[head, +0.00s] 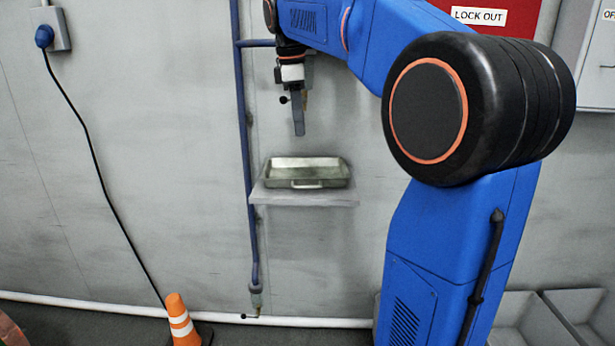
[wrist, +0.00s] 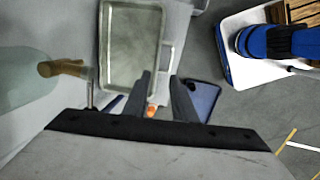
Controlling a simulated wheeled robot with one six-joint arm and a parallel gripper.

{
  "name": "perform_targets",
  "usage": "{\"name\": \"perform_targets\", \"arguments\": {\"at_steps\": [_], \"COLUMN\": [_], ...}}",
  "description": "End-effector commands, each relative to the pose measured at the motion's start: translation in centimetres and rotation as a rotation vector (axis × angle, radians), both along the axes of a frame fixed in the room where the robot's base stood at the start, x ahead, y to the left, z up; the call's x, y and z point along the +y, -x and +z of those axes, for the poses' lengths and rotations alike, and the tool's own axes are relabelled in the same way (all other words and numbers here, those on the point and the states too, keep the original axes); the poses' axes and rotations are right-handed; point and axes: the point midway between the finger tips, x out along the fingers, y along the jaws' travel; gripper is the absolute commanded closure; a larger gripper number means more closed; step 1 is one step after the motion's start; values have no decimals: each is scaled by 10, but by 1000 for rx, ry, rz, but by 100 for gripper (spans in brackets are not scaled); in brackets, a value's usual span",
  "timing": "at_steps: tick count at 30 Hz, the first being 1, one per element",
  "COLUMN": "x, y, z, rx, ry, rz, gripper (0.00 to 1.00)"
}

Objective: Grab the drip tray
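The drip tray (head: 307,172) is a shallow, grey-green metal rectangle with a pale handle on its front side. It rests on a small wall shelf (head: 320,199). In the wrist view the tray (wrist: 130,45) lies beyond my fingers, with its handle (wrist: 166,62) on the right side. My gripper (head: 298,130) points down above the tray, apart from it. In the wrist view my gripper (wrist: 162,85) has its two fingers spread with an empty gap between them. The tray looks empty.
A blue pipe (head: 243,130) runs down the wall just left of the shelf. A pale translucent shape with a brown fitting (wrist: 62,68) is left of my fingers in the wrist view. An orange cone (head: 180,322) stands on the floor. Grey bins (head: 530,322) are at lower right.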

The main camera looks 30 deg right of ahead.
Motion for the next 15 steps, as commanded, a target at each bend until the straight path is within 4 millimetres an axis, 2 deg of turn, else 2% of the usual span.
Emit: {"name": "perform_targets", "arguments": {"at_steps": [5, 15], "x": [-4, -13], "y": [-2, -6], "z": [-19, -79], "rx": [4, 5], "ry": [0, 0], "rz": [2, 1], "gripper": [75, 75]}}
